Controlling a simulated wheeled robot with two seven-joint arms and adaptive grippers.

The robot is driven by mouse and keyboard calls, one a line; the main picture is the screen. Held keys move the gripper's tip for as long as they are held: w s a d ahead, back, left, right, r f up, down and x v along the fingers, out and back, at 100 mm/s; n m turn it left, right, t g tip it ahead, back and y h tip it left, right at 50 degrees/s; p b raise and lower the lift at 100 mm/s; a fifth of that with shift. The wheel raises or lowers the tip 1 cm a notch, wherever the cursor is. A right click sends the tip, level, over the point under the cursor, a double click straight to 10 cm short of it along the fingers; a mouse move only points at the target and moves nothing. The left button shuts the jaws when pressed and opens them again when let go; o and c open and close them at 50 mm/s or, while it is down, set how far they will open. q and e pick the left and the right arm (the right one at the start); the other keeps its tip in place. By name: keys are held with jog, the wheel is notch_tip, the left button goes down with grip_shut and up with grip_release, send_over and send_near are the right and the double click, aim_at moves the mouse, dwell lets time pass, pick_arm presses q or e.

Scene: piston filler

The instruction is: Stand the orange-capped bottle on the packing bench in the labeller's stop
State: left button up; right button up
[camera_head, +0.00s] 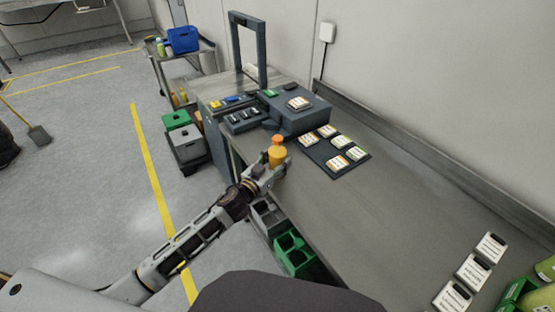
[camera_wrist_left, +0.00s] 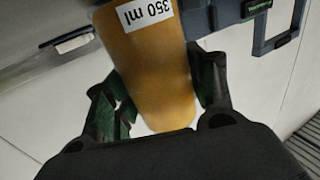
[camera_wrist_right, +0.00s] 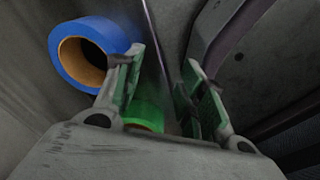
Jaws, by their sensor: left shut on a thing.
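My left gripper (camera_head: 266,171) is shut on the orange-capped bottle (camera_head: 277,156), which has amber contents and appears roughly upright near the bench's left edge. In the left wrist view the bottle (camera_wrist_left: 150,75) sits between both fingers, with a "350 ml" label on it. A dark machine (camera_head: 296,113) with a label card on top stands beyond the bottle; it looks like the labeller, but I cannot make out its stop. My right gripper (camera_wrist_right: 155,90) shows only in its wrist view, with its fingers apart.
The packing bench (camera_head: 400,195) is bare in its middle. A dark mat (camera_head: 325,159) with several label cards lies beyond the bottle. A tall dark arch (camera_head: 266,50) stands at the back. Green crates (camera_head: 294,252) sit below the bench edge. A blue roll (camera_wrist_right: 85,55) is near my right gripper.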

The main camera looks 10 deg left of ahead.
aim_at(271, 164)
pick_arm(q)
jog(key=o, duration=1.3)
jog(key=shift+o, duration=0.2)
jog(key=shift+s, duration=0.1)
jog(key=shift+v, duration=1.15)
jog(key=shift+a+v, duration=0.25)
jog(key=shift+v, duration=1.1)
jog(key=v, duration=0.8)
jog(key=shift+a, duration=0.2)
jog(key=shift+s, duration=0.2)
jog(key=shift+o, duration=0.6)
